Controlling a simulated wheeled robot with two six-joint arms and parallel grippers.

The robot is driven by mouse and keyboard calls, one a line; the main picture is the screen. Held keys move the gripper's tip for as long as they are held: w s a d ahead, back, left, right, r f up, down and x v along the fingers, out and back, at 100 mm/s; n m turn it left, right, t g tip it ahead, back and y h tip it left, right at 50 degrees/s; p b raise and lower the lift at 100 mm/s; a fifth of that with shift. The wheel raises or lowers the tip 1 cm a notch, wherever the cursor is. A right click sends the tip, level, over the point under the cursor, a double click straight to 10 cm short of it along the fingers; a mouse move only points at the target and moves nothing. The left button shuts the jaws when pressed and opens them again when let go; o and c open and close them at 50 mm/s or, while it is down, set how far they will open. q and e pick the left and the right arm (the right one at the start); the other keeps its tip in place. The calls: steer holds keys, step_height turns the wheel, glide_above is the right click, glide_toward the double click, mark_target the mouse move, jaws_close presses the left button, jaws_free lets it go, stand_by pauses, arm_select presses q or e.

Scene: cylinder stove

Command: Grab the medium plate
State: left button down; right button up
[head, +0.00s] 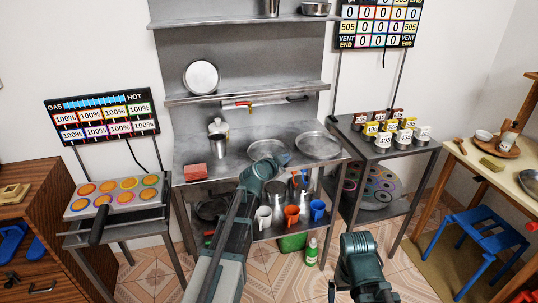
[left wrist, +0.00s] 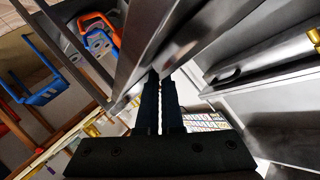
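Round metal plates show in the head view. One plate (head: 267,150) lies on the steel table behind my left wrist, which covers part of its rim. A larger-looking plate (head: 319,145) lies to its right. A smaller-looking plate (head: 202,77) stands upright above the shelf at the back. I cannot tell for sure which is the medium one. My left arm reaches up to the table's front edge. In the left wrist view my left gripper (left wrist: 161,80) has its dark fingers together with nothing visible between them. My right arm shows low in the head view, but its gripper does not.
The steel table (head: 225,155) also bears a red block (head: 195,172) and a metal cup (head: 218,142). Mugs, including a blue mug (head: 317,210), stand on the lower shelf. A side stand (head: 400,150) with labelled tins is at right. A blue stool (head: 475,240) stands on the floor.

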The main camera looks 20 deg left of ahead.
stand_by(0.3)
arm_select(q)
steer(key=shift+r+p, duration=0.9)
step_height(320, 180, up, 2)
steer(key=shift+r+p, duration=0.1)
steer(key=shift+p, duration=1)
steer(key=s+a, duration=0.3)
steer(key=s, duration=0.4)
steer(key=s+a+r+p, duration=0.1)
steer(key=s+a, duration=0.1)
steer(key=s, duration=0.6)
steer(key=shift+a, duration=0.4)
steer(key=shift+w, duration=0.1)
